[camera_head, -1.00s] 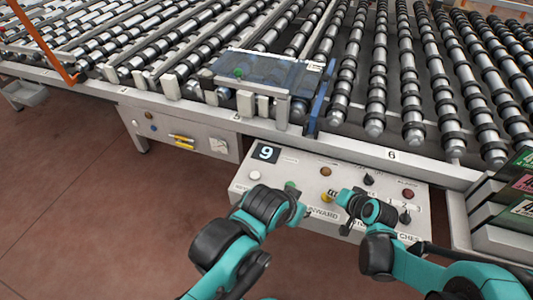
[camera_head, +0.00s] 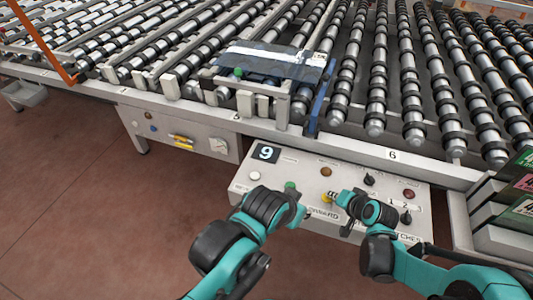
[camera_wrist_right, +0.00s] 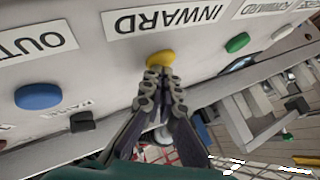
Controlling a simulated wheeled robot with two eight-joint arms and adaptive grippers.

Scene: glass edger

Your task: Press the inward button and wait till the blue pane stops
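The control panel (camera_head: 255,178) has buttons and a yellow button (camera_head: 327,197). In the right wrist view the yellow button (camera_wrist_right: 161,58) sits beside the INWARD label (camera_wrist_right: 165,20). My right gripper (camera_wrist_right: 160,73) has its fingertips together right at this button; they look to be touching it, but how far it is pressed I cannot tell. The right gripper also shows in the head view (camera_head: 340,199). My left gripper (camera_head: 300,212) is over the panel near the green button (camera_head: 290,186); its fingers are not clear. The blue pane (camera_head: 262,67) lies on the rollers behind the panel, with a bright pale streak.
A blue OUT-side button (camera_wrist_right: 38,96) and a green button (camera_wrist_right: 237,43) flank the yellow one. A black knob (camera_head: 369,179) and a red button (camera_head: 409,194) are at the panel's right. Stacked boxes (camera_head: 500,215) stand at the right edge. Roller conveyor (camera_head: 450,80) fills the back.

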